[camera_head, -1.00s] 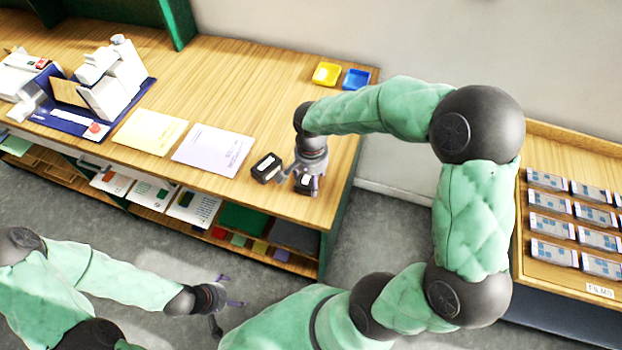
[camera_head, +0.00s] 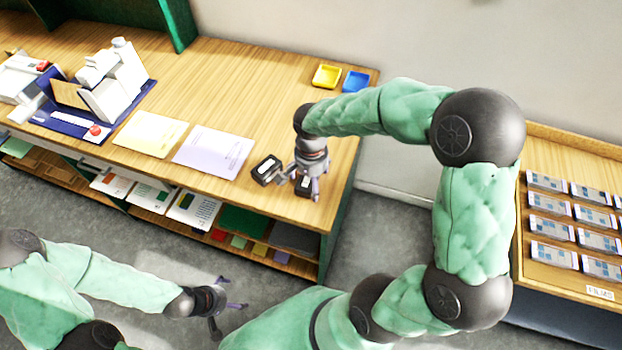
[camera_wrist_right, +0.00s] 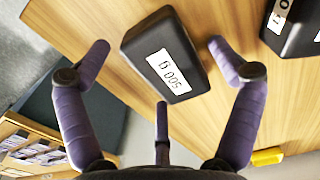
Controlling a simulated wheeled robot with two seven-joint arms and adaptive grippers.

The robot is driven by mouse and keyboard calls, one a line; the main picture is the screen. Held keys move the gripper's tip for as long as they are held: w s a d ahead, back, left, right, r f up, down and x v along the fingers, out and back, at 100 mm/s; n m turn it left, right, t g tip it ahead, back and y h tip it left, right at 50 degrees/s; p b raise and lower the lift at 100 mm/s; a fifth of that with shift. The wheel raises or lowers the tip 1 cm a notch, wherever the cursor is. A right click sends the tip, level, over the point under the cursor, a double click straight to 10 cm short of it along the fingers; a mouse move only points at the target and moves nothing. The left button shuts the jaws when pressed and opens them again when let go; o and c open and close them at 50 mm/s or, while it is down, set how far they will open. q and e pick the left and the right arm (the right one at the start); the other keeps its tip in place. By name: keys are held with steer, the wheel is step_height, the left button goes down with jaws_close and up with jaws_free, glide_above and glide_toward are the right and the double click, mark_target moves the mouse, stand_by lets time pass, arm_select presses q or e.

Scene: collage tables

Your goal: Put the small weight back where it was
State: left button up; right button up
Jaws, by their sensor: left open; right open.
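A small black weight with a white label reading "500 g" lies on the wooden table in the right wrist view (camera_wrist_right: 172,58). In the head view it is the dark block (camera_head: 303,187), partly hidden under my right gripper (camera_head: 306,193). My right gripper is open, with its fingers apart on both sides of this weight. A second black weight (camera_head: 266,169) with a white label lies just left of it. It also shows, cut off, at the upper right of the wrist view (camera_wrist_right: 296,28); its label is not fully legible. My left gripper (camera_head: 231,300) is open and empty, away from the table.
A lilac sheet (camera_head: 213,151) and a cream sheet (camera_head: 150,132) lie left of the weights. Yellow (camera_head: 326,76) and blue (camera_head: 356,81) trays stand at the table's back right. A white device (camera_head: 115,85) stands further left. The table's right edge is close to my right gripper.

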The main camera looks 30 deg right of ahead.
arm_select(q)
step_height(320, 180, up, 3)
steer(key=p, duration=0.3)
steer(key=shift+r, duration=0.2)
arm_select(e)
step_height(320, 180, up, 12)
steer(key=shift+f, duration=0.15)
